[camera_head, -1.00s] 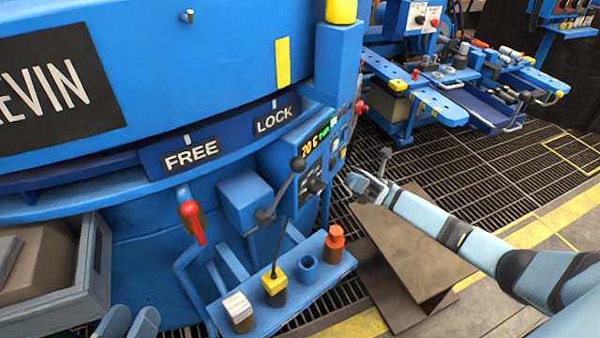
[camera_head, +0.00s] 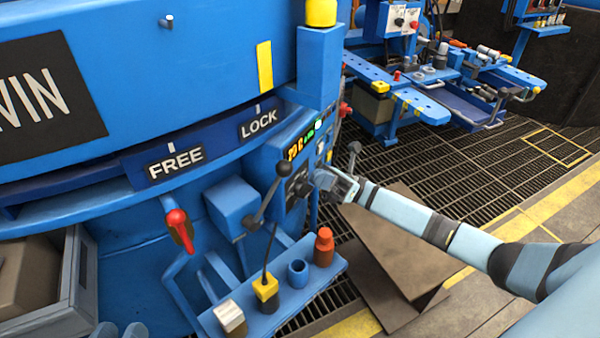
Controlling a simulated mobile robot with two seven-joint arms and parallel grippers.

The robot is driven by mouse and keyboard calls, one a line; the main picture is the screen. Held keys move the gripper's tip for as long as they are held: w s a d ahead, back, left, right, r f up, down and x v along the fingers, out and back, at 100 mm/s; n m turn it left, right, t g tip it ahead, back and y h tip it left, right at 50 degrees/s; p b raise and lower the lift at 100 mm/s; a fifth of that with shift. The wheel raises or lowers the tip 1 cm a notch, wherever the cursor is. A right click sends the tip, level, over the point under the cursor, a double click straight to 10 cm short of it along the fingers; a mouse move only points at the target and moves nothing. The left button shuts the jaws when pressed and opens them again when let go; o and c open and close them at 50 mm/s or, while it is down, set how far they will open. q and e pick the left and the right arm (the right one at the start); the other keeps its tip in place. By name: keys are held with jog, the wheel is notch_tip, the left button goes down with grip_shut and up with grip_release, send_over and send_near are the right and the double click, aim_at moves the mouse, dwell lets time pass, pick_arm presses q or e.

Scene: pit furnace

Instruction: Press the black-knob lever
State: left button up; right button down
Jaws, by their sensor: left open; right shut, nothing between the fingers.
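The black-knob lever (camera_head: 265,196) stands on the blue furnace housing, between the red-handled lever and the display panel. It is a grey rod slanting up to the right, with a black ball knob (camera_head: 282,168) at its top end. My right gripper (camera_head: 322,181) is shut and empty, in front of the panel's right part. It sits a short way right of the knob, with a visible gap in the picture. How far apart they are in depth is unclear.
A red-handled lever (camera_head: 178,229) stands left of the black-knob lever. A blue shelf (camera_head: 321,279) below holds several small parts. FREE (camera_head: 174,161) and LOCK (camera_head: 258,123) labels sit above. A brown plate (camera_head: 391,268) lies on the grating at right.

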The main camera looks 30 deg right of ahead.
pick_arm(q)
jog(key=shift+w+a+r+m+t+b, duration=0.2)
jog(key=shift+w+r+m+t+b, duration=0.1)
jog(key=shift+w+r+m+b, duration=0.15)
pick_arm(e)
jog(key=x, duration=0.6)
jog(key=shift+a+r, duration=0.3)
pick_arm(q)
jog(key=shift+f, duration=0.25)
